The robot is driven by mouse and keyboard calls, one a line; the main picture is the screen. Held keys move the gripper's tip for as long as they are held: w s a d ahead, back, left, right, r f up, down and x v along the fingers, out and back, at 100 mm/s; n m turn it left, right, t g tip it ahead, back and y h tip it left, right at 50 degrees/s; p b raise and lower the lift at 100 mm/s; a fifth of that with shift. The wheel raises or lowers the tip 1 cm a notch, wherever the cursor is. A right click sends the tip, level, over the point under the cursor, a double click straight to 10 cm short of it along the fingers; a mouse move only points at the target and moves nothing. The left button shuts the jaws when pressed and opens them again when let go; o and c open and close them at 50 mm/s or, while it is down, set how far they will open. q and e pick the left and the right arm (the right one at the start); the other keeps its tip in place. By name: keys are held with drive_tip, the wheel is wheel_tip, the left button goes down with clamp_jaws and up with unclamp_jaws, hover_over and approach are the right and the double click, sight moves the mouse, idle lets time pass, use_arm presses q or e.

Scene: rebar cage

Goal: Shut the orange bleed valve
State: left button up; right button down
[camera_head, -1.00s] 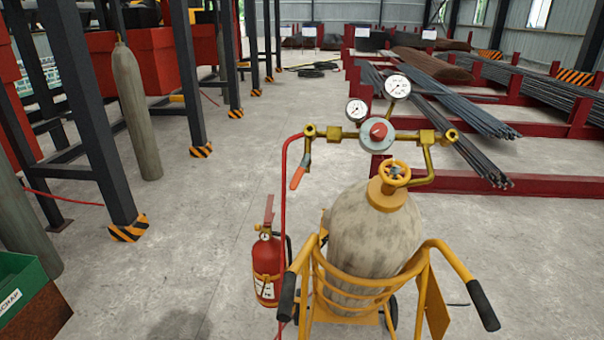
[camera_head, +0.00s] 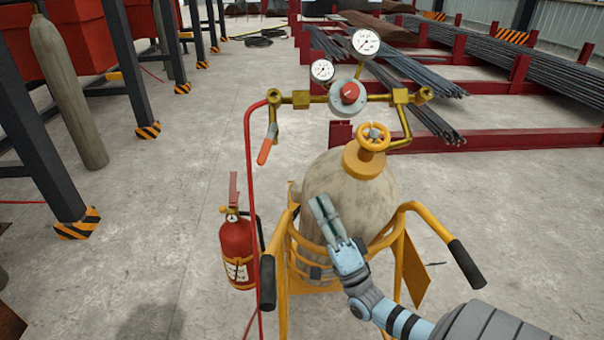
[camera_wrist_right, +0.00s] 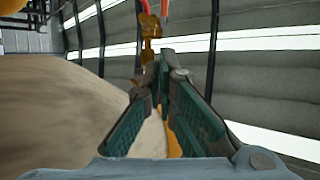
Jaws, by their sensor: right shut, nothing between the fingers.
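The bleed valve's orange lever (camera_head: 267,145) hangs down, slightly tilted, from the brass fitting at the left end of the regulator manifold (camera_head: 349,97). My right gripper (camera_head: 322,203) is shut and empty. It is in front of the grey gas cylinder (camera_head: 343,170), right of and lower in the picture than the lever, and apart from it. In the right wrist view the closed fingertips (camera_wrist_right: 166,62) point toward a brass fitting (camera_wrist_right: 150,28) with red-orange parts at the top edge; which is the lever is unclear. My left gripper is not in view.
A yellow cart (camera_head: 428,223) with black-gripped handles holds the cylinder. A red hose (camera_head: 251,190) runs down from the manifold's left end, and a fire extinguisher (camera_head: 237,249) stands left of the cart. Steel posts and another cylinder (camera_head: 70,95) are farther left.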

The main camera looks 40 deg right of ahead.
sight(261, 162)
drive_tip(key=w+a+f+p+x, duration=0.1)
drive_tip(key=a+p+x, duration=0.1)
drive_tip(key=x, duration=0.9)
drive_tip(key=shift+w+a+r, duration=0.25)
drive_tip(key=shift+w+r, duration=0.05)
drive_tip(key=shift+r, duration=0.05)
drive_tip(key=shift+w+a+f+m+h, duration=0.1)
drive_tip(key=shift+a+m+h, duration=0.05)
drive_tip(key=shift+m+h, duration=0.65)
drive_tip(key=shift+w+a+m+h, duration=0.1)
drive_tip(key=shift+m+h, duration=0.35)
drive_tip(key=shift+h, duration=0.55)
drive_tip(key=shift+w+a+f+m+h, duration=0.1)
drive_tip(key=shift+a+m+h, duration=0.05)
drive_tip(key=shift+m+h, duration=0.65)
drive_tip(key=shift+w+a+r+n+b, duration=0.1)
drive_tip(key=shift+w+a+n+b, duration=0.05)
drive_tip(key=shift+w+a+b, duration=0.5)
drive_tip(key=shift+w+a+r+n+b, duration=0.1)
drive_tip(key=shift+w+a+b, duration=0.4)
drive_tip(key=shift+a+b, duration=0.3)
drive_tip(key=shift+w, duration=0.1)
